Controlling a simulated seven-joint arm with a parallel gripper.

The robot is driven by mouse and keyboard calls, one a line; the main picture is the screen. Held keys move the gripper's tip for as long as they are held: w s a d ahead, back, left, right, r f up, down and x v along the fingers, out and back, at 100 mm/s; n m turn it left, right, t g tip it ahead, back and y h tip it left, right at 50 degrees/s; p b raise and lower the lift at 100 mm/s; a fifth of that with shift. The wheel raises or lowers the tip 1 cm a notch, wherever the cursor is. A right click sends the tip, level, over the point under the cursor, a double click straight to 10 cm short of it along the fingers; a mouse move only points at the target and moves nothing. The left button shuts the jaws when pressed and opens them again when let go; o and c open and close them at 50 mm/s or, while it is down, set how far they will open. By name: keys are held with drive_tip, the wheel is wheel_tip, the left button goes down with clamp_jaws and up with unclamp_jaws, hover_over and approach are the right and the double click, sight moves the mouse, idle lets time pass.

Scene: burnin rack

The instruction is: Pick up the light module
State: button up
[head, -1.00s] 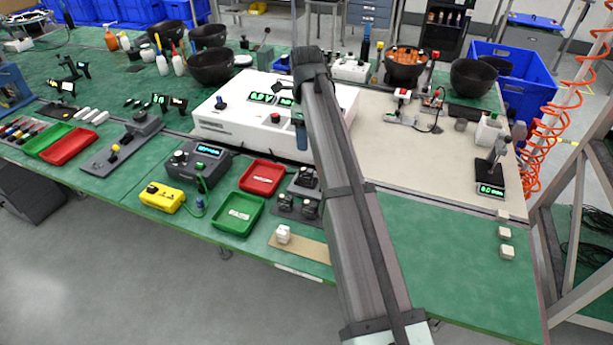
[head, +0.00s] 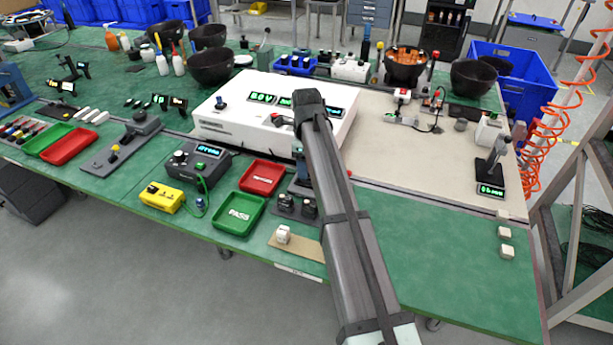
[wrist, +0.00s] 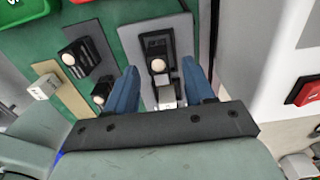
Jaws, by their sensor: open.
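A black module with a pale round dome (wrist: 158,62), which looks like the light module, sits in a grey fixture (wrist: 183,28) in the wrist view. My gripper (wrist: 160,84) is open, with one blue finger on each side of the fixture's near part. I cannot tell whether the fingers touch anything. Two similar black modules lie to the left on a grey plate, one farther off (wrist: 73,59) and one nearer (wrist: 101,92).
A large white instrument (head: 225,125) stands close beside the fixture. A red tray (head: 262,178) and a green PASS tray (head: 240,213) lie to the left. A small white block (head: 283,234) sits on a tan strip. The green bench at front right is mostly clear.

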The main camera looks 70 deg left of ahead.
wheel_tip(320, 180, down, 3)
drive_tip(key=shift+f, duration=0.2)
clamp_jaws()
idle(0.4)
